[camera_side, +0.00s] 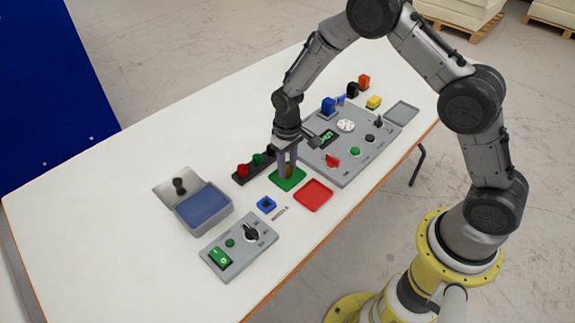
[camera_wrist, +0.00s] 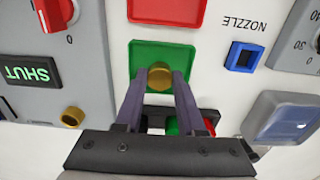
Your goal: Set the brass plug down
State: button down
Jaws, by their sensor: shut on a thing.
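The brass plug (camera_wrist: 160,75) is a short, round, gold-coloured piece between my two fingers. My gripper (camera_side: 288,172) is shut on it, pointing down over the green square tray (camera_side: 291,186). In the side view the plug (camera_side: 289,171) is mostly hidden by the fingers. In the wrist view it overlaps the near part of the green tray (camera_wrist: 143,51). I cannot tell whether its underside touches the tray.
A red tray (camera_side: 313,194) and a blue square nozzle holder (camera_side: 266,204) lie close by. A dark rack (camera_side: 240,179) with coloured pieces stands behind. The large grey panel (camera_side: 340,172) is right; an open blue-lined box (camera_side: 203,206) is left. A brass ring (camera_wrist: 72,117) sits at the panel.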

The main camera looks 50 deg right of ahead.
jog(key=shift+f, duration=0.1)
jog(key=c, duration=0.5)
grip_release()
notch_tip(320, 180, up, 12)
notch_tip(320, 180, up, 9)
jog(key=t, duration=0.1)
send_over(287, 169)
jog(key=s+d, duration=0.1)
jog(key=s, duration=0.4)
jog(key=s+d+r+t, duration=0.1)
jog(key=s+r, duration=0.1)
jog(key=s, duration=0.5)
jog(key=s+r+t, duration=0.2)
jog(key=s+r, duration=0.1)
jog(key=s, duration=0.5)
jog(key=s+d+r+t, duration=0.1)
jog(key=s+r, duration=0.2)
jog(key=s, duration=0.5)
jog(key=shift+s+d+r+t, duration=0.1)
jog(key=shift+d+r+t, duration=0.1)
jog(key=shift+d+t, duration=0.1)
